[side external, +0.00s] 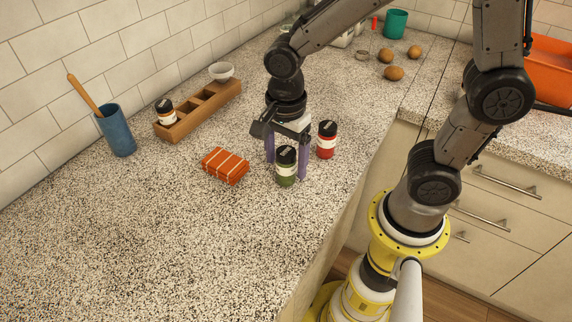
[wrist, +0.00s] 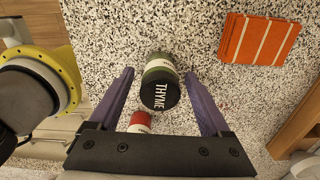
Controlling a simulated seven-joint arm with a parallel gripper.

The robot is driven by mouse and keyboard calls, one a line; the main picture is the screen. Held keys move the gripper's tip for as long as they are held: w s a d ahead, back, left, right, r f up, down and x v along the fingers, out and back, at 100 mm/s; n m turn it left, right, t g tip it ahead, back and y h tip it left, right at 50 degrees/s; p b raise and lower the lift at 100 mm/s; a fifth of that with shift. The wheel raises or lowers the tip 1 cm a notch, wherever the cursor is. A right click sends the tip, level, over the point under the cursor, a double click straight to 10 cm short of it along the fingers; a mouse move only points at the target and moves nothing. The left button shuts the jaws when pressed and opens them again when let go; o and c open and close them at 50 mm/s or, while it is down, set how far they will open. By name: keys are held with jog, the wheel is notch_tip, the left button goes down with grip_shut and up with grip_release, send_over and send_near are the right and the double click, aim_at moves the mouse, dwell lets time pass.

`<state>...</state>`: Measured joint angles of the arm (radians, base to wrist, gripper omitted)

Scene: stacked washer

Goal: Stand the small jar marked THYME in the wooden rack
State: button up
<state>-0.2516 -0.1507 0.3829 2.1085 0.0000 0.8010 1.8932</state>
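The THYME jar (side external: 286,172) is a small green jar with a black lid, upright on the speckled counter. In the wrist view its lid (wrist: 160,94) reads THYME and lies between my fingers. My gripper (side external: 286,167) points down around the jar, open, with a purple finger on either side; the wrist view shows gaps between jar and fingers (wrist: 159,74). The wooden rack (side external: 187,122) stands near the tiled wall, left of my gripper. A dark-lidded jar with a white label (side external: 165,111) stands in its near-left compartment; other compartments look empty.
A red jar (side external: 327,141) stands close right of my gripper. An orange striped cloth (side external: 225,166) lies left of it, towards the rack. A blue cup with a wooden utensil (side external: 117,132) and a white bowl (side external: 221,71) stand near the rack's ends. The front-left counter is clear.

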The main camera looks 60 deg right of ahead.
aim_at(287, 152)
grip_shut()
jog(key=shift+r, duration=0.15)
jog(key=shift+r, duration=0.5)
notch_tip(287, 152, up, 2)
jog(key=shift+s+r, duration=0.15)
jog(key=shift+r, duration=0.1)
jog(key=s+d+r, duration=0.3)
jog(key=s+r, duration=0.6)
jog(key=s, duration=0.4)
jog(key=shift+d+r, duration=0.25)
